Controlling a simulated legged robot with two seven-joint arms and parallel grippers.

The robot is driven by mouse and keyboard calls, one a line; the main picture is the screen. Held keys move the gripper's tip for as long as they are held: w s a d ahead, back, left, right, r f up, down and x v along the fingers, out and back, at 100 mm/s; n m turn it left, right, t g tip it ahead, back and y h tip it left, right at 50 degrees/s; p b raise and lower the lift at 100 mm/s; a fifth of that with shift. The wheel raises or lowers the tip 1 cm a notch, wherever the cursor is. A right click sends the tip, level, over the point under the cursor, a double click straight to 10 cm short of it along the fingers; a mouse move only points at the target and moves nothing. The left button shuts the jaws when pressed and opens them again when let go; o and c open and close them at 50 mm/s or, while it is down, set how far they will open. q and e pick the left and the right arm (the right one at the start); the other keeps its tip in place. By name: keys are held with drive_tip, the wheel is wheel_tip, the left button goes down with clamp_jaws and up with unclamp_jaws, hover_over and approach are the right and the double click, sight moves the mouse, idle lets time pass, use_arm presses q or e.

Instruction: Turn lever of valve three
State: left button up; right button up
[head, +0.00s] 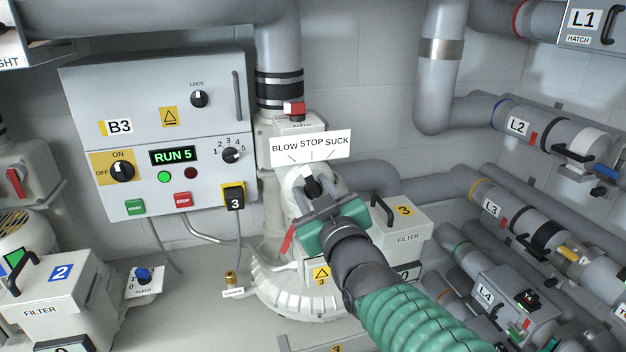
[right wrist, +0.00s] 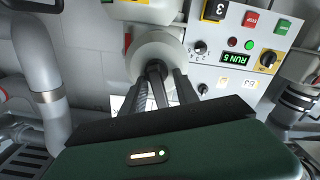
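Valve three has a pale round hub and a black lever (head: 312,186) under a white BLOW STOP SUCK sign (head: 311,147). The lever points up, close to the STOP mark. My right gripper (head: 315,200) reaches up to the hub from below. In the right wrist view, its two dark fingers (right wrist: 157,88) stand on either side of the lever (right wrist: 156,78), seemingly with narrow gaps. Contact cannot be made out. The gripper hides the lower part of the hub in the head view. My left gripper is not in view.
The B3 control panel (head: 157,85) stands left of the valve, showing RUN 5. Filter box three (head: 408,226) is close on the right. A thick pipe (head: 278,45) rises above the valve. Pipes L2 (head: 517,126) and L3 (head: 491,208) run along the right.

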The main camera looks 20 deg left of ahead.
drive_tip(key=shift+w, duration=0.15)
drive_tip(key=shift+d, duration=0.2)
drive_tip(key=shift+c, duration=0.2)
drive_tip(key=shift+s, duration=0.2)
clamp_jaws()
drive_tip(key=m+b, duration=0.1)
drive_tip(key=b, duration=0.1)
drive_tip(key=m+b, duration=0.2)
drive_tip(key=b, duration=0.1)
drive_tip(key=shift+w+d+f+b, duration=0.15)
drive_tip(key=shift+d+f+b, duration=0.05)
drive_tip(key=shift+f+b, duration=0.1)
drive_tip(key=shift+r+m, duration=0.15)
drive_tip(key=shift+m, duration=0.35)
drive_tip(key=shift+r, duration=0.15)
drive_tip(key=shift+c, duration=0.4)
unclamp_jaws()
drive_tip(key=shift+o, duration=0.6)
drive_tip(key=shift+w+a, duration=0.1)
